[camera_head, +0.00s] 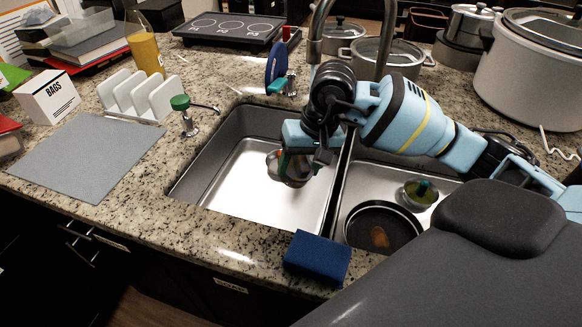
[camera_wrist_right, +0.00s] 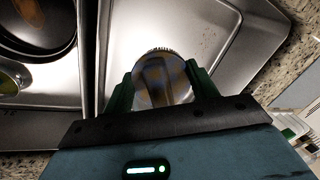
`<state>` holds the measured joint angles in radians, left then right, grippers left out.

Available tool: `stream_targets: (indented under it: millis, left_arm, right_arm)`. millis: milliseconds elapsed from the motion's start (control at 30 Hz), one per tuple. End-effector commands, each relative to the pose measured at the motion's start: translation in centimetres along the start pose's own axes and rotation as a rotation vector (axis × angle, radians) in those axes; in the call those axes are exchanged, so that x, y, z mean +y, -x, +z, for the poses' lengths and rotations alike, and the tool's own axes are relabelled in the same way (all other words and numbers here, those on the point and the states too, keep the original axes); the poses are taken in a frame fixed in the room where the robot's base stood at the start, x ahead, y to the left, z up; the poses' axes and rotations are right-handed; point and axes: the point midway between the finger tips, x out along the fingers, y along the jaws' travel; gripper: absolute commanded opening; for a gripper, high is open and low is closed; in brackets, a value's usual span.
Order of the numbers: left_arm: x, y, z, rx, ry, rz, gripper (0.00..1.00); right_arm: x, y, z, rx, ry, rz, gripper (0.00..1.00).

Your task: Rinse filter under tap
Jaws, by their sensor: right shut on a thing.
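The filter (camera_head: 289,172) is a small round metallic piece over the left sink basin (camera_head: 232,178). My right gripper (camera_wrist_right: 160,84) is shut on it, its green fingers on either side of the filter's round face (camera_wrist_right: 163,72) in the right wrist view. In the head view, my right wrist and gripper partly cover the filter. The tall metal tap (camera_head: 316,38) rises behind the sink, its lower part hidden by my right arm. I cannot make out running water. My left gripper is not in view.
The right basin (camera_head: 352,182) holds a dark pan (camera_head: 374,221) with brown residue and a small round item with a green knob (camera_head: 421,188). A blue sponge (camera_head: 318,256) lies on the front counter edge. A green-topped soap dispenser (camera_head: 182,104) stands left of the sink.

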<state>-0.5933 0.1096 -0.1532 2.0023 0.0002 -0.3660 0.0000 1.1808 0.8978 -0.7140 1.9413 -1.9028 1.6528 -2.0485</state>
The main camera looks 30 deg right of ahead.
Motion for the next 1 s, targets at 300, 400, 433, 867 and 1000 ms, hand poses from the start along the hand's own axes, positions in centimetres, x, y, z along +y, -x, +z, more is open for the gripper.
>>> stream_targets:
  millis: [300,400,433,867,1000]
  left_arm:
    - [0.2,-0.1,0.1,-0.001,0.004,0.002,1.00]
    - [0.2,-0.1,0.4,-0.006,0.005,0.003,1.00]
    - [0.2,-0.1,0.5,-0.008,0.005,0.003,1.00]
    - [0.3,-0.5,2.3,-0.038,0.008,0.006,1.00]
    - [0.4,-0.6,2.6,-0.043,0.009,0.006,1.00]
  right_arm:
    - [0.2,-0.1,-0.4,0.001,-0.002,0.000,0.35]
    - [0.6,-0.2,-0.9,0.001,-0.004,0.000,0.35]
    - [0.7,-0.2,-1.1,0.001,-0.003,0.000,0.35]
    - [2.6,-0.8,-4.1,0.001,-0.003,0.000,0.35]
    - [3.3,-1.0,-5.1,0.000,-0.003,0.000,0.35]
